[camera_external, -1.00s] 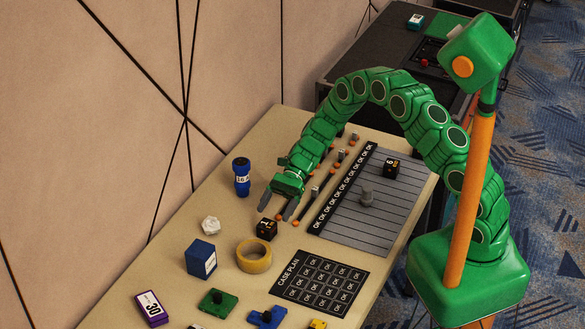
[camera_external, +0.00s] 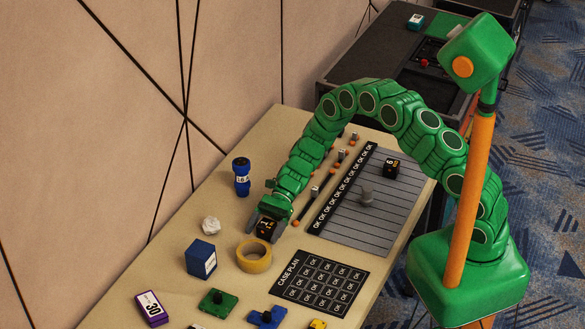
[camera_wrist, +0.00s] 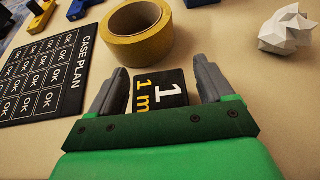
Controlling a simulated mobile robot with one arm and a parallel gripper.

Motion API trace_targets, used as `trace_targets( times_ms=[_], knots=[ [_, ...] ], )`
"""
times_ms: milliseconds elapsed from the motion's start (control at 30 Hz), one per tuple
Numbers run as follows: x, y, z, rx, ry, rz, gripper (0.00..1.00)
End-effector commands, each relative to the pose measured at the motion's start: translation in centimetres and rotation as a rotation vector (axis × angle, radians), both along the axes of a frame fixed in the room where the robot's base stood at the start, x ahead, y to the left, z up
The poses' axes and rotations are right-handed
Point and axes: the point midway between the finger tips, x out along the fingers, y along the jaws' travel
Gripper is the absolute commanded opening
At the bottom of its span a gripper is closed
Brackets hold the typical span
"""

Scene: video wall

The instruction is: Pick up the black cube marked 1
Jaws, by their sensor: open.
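The black cube marked 1 (camera_external: 266,229) stands on the tan table beside the yellow tape roll. In the wrist view the cube (camera_wrist: 160,90) lies between the two grey fingers, its top face showing a white 1 and yellow writing. My gripper (camera_external: 268,222) is low over the cube with its fingers on either side. In the wrist view my gripper (camera_wrist: 156,88) is open, with a gap visible between the cube and at least the left finger. The cube's lower part is hidden by the green gripper body.
The tape roll (camera_external: 254,256) stands just past the cube, and a crumpled white paper (camera_external: 211,225) lies to its left. A blue box (camera_external: 201,259), a blue cylinder (camera_external: 241,177) and the case plan card (camera_external: 320,282) are nearby. Another black cube marked 6 (camera_external: 391,169) is on the grey striped mat.

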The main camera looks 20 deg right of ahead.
Motion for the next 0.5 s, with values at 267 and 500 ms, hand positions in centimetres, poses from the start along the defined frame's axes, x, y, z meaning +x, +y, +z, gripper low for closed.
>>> trace_targets(
  times_ms=[267, 500],
  knots=[
    [0.03, -0.03, 0.00, -0.001, 0.001, 0.000, 0.52],
    [0.04, -0.05, -0.02, 0.000, 0.000, -0.001, 0.24]
  ],
)
